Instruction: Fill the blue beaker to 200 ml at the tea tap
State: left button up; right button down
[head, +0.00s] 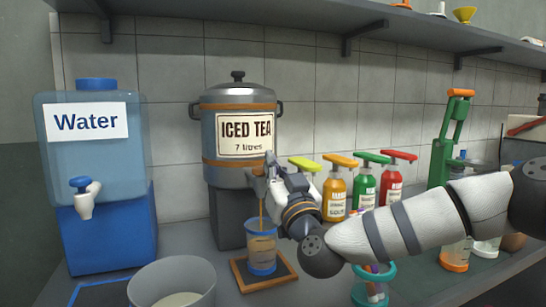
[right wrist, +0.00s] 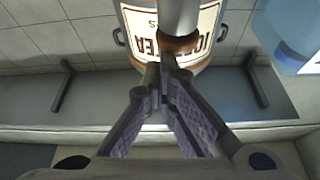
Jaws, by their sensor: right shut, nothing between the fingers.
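The iced tea urn (head: 238,125) stands on a dark stand against the tiled wall. A brown stream of tea (head: 262,208) falls from its tap into the blue beaker (head: 262,262). The beaker stands upright on a wood-framed dark mat (head: 242,281). Brownish liquid shows through its wall, but I cannot read the level against the marks. My right gripper (head: 270,168) is shut and empty at the tap, which it largely hides. In the right wrist view its fingertips (right wrist: 168,62) meet just below the urn's label. My left gripper is out of view.
A water dispenser (head: 95,140) stands at the left, with a pale pot (head: 172,285) in front. Several pump bottles (head: 336,195) stand behind my right arm. A teal-rimmed cup (head: 372,285) is below the arm, and a green press (head: 450,140) is at the right.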

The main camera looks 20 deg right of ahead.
jog(key=shift+f, duration=0.65)
notch_tip(320, 180, up, 6)
jog(key=p, duration=0.3)
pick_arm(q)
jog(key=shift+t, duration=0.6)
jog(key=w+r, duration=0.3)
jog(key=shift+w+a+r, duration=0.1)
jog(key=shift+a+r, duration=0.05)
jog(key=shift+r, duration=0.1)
pick_arm(e)
jog(key=v, duration=1)
jog(key=shift+d+f, duration=0.2)
jog(key=shift+f, duration=0.15)
jog(key=shift+s, duration=0.1)
